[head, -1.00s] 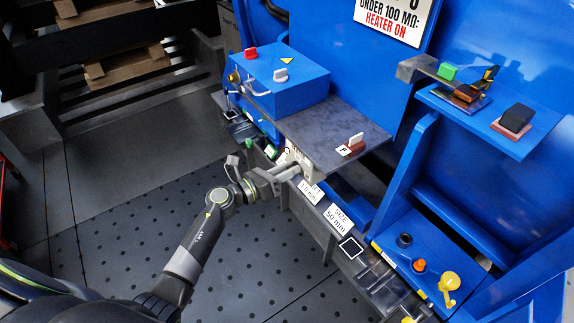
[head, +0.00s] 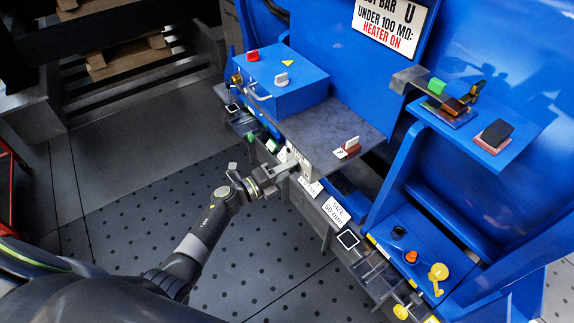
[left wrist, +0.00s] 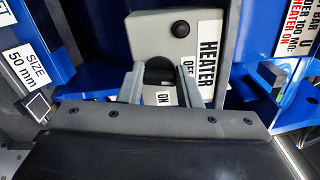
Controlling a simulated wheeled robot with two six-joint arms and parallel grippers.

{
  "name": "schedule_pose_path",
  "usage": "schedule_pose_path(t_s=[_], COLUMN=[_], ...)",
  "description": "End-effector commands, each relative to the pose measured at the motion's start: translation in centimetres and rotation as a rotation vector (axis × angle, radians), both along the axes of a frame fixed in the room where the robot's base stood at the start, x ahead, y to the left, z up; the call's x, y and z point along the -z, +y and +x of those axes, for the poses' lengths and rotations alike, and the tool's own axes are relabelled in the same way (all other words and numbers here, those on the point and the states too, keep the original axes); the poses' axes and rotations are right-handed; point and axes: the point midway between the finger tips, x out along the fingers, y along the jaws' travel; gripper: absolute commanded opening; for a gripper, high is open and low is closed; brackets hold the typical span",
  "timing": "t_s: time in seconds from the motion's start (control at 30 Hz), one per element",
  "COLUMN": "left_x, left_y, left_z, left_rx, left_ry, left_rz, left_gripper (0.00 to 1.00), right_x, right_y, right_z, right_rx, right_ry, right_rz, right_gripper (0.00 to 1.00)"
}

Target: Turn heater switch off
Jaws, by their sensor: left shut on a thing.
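The heater switch box (left wrist: 150,35) is a pale grey housing with a black round button and a HEATER label (left wrist: 207,50); OFF and ON marks show beside the switch. The dark heater switch (left wrist: 160,70) sits in the middle of the box front, partly hidden by my gripper. My left gripper (left wrist: 161,90) has one finger on each side of the switch and is shut on it. In the head view my left gripper (head: 290,168) reaches the box (head: 298,157) under the grey shelf edge. My right gripper is not in view.
The grey shelf (head: 325,130) overhangs the box, with a white-handled switch (head: 352,144) on it. A blue box with knobs (head: 285,92) stands behind left. A SIZE 50 mm label (head: 336,210) and a blue panel with a yellow knob (head: 438,272) lie to the right. Floor in front is clear.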

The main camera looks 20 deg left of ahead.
Motion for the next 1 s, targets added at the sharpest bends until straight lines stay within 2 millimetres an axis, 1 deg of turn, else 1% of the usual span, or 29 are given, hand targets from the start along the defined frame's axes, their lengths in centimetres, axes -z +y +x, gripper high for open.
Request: schedule_pose_path(t_s=[0.03,0.1,0.4,0.97,1.0], left_x=[-0.15,-0.12,0.04,0.12,0.13], left_y=[0.04,0.04,0.04,0.04,0.04], left_z=[0.0,0.02,0.03,0.02,0.02], left_rx=[-0.001,-0.001,-0.001,-0.001,-0.001], left_ry=[0.022,0.047,0.114,0.131,0.131], left_rz=[-0.025,-0.057,-0.145,-0.167,-0.167], left_gripper=[0.08,0.08,0.08,0.08,0.36], right_x=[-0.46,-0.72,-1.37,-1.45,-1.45], right_y=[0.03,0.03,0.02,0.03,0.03], right_z=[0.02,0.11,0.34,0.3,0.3], right_rx=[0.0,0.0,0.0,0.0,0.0], right_ry=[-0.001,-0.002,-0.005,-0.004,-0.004], right_rz=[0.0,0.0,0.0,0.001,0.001], right_gripper=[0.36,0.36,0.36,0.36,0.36])
